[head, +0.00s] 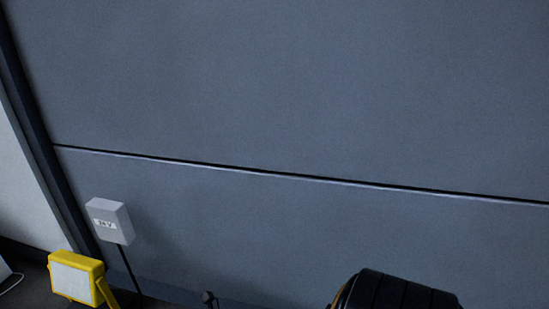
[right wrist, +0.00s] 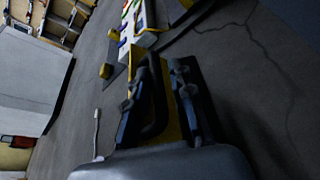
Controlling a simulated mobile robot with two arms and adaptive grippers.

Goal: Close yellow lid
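I cannot make out a yellow lid for certain in either view. In the right wrist view my right gripper (right wrist: 162,75) reaches up from the bottom with dark fingers. Yellow surfaces show between and beside the fingers, and I cannot tell whether they are part of the gripper or a thing behind it. The view is dark and tilted, so the gap between the fingertips is unclear. My left gripper is in neither view.
In the head view a blue-grey wall (head: 300,100) fills most of the picture. A yellow work light (head: 75,279) and a grey wall box (head: 110,221) are at lower left. The right wrist view shows cracked floor (right wrist: 235,60), shelving (right wrist: 62,15) and coloured items (right wrist: 135,20).

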